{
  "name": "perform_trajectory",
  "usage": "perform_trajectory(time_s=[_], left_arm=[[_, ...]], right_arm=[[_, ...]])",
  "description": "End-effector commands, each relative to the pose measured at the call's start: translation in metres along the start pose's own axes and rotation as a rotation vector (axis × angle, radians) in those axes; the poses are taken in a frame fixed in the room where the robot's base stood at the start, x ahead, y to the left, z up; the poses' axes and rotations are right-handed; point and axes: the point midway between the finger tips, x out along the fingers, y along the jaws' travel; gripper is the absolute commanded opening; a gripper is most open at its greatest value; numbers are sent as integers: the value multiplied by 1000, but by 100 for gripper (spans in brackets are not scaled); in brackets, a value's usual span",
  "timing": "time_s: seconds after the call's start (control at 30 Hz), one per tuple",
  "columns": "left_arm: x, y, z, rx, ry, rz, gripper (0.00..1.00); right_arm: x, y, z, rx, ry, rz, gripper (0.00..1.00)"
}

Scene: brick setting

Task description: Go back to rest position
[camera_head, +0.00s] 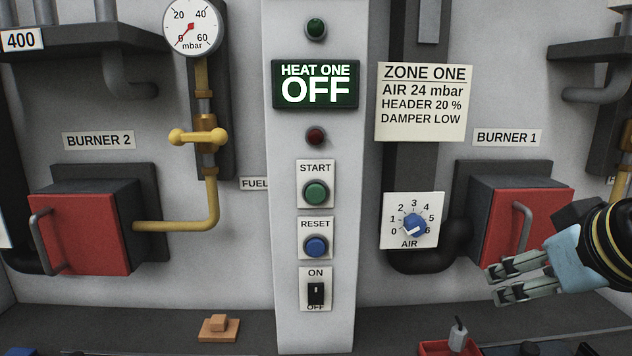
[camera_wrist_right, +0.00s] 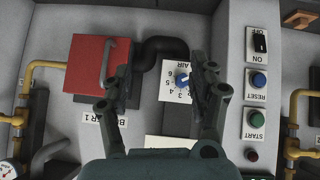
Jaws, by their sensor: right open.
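My right gripper (camera_head: 492,283) is at the right of the head view, in front of the lower part of the red Burner 1 box (camera_head: 522,222). Its fingers are apart and nothing is between them. In the right wrist view my right gripper (camera_wrist_right: 165,85) also shows open, with the blue air knob (camera_wrist_right: 182,80) seen in the background between its fingers. In the head view the air knob (camera_head: 414,225) sits on a white dial plate left of the gripper, apart from it. My left gripper is not in view.
A grey column (camera_head: 282,200) carries a lit "HEAT ONE OFF" display (camera_head: 315,85), a green start button (camera_head: 316,193), a blue reset button (camera_head: 315,246) and a black switch (camera_head: 316,293). A red tray (camera_head: 440,350) stands below. Yellow pipework (camera_head: 213,195) runs at left.

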Motion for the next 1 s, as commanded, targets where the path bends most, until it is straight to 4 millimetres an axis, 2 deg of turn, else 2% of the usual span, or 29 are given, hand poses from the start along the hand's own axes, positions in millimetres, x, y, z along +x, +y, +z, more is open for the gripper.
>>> perform_trajectory(time_s=[0.03, 0.1, 0.2, 0.4, 0.53, 0.67, 0.87, 0.97, 1.0], left_arm=[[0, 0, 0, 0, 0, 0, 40], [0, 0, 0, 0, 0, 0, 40], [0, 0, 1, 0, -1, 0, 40], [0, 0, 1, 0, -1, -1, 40], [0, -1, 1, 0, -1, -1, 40], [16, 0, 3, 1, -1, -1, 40], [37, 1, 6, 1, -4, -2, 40], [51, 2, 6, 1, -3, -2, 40], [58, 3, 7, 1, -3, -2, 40]], right_arm=[[3, -2, 40, -1, -70, -4, 60], [2, -4, 82, 3, -141, -10, 60], [-3, -7, 131, 8, -227, -16, 60], [-22, -12, 210, 12, -371, -28, 60], [-40, -15, 254, 13, -458, -35, 60], [8, -18, 282, 20, -468, -34, 60], [74, -24, 336, 25, -495, -33, 60], [112, -28, 376, 28, -513, -34, 60], [129, -29, 394, 30, -521, -33, 60]])
